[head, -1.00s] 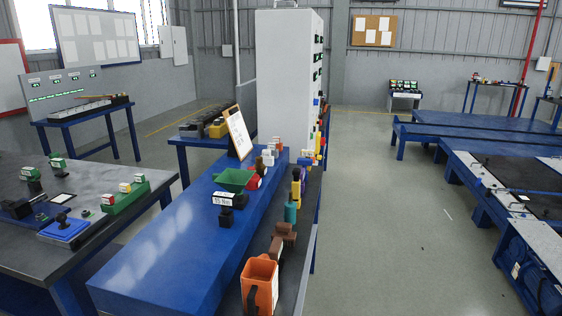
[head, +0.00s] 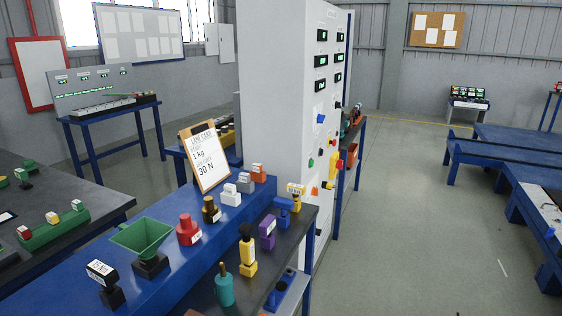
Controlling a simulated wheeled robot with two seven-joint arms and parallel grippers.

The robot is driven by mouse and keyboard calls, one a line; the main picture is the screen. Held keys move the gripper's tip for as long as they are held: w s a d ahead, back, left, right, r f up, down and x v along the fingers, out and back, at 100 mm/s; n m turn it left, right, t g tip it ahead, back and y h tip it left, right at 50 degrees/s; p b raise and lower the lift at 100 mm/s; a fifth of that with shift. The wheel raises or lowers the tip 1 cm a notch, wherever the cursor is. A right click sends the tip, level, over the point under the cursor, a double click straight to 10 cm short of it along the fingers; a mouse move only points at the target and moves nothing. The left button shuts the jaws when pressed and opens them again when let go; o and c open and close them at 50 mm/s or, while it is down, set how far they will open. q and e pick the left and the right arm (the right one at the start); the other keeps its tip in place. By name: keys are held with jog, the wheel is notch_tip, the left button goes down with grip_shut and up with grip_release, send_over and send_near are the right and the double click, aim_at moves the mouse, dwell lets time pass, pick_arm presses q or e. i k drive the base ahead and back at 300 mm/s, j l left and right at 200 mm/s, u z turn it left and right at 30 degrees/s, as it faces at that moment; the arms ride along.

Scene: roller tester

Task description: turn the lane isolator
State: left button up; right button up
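The tall grey control cabinet (head: 275,95) stands right of centre, its panel facing right and seen at a steep angle. A red switch on a yellow plate (head: 335,163) sits on this panel and looks like the lane isolator. The steep angle keeps me from telling its handle position. Close to it are a blue knob (head: 320,118), a green button (head: 311,162) and a yellow-and-black control (head: 327,185). Several lit green displays (head: 322,35) are above. Neither of my grippers shows in this view.
A blue bench (head: 175,270) with a green funnel (head: 143,236), weights and a lane card (head: 204,157) runs up to the cabinet. A dark shelf with coloured tools (head: 248,250) lies beside it. Open floor (head: 420,220) is to the right.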

aim_at(340, 164)
jog(key=i+l, duration=0.15)
jog(key=l, duration=0.2)
jog(key=i+l, duration=0.2)
jog(key=l, duration=0.15)
jog(key=i+l, duration=0.15)
jog(key=l, duration=0.2)
jog(key=i+l, duration=0.2)
jog(key=l, duration=0.15)
jog(key=i+l, duration=0.15)
jog(key=l, duration=0.2)
jog(key=i+l, duration=0.15)
jog(key=l, duration=0.2)
jog(key=i+l, duration=0.2)
jog(key=l, duration=0.15)
jog(key=i+l+z, duration=0.35)
jog(key=i, duration=0.6)
jog(key=i+z, duration=0.35)
jog(key=i, duration=0.65)
jog(key=i+l+u, duration=0.1)
jog(key=i+u, duration=0.25)
jog(key=i, duration=0.15)
jog(key=i+l+u, duration=0.25)
jog(key=i+u, duration=0.15)
jog(key=i, duration=0.1)
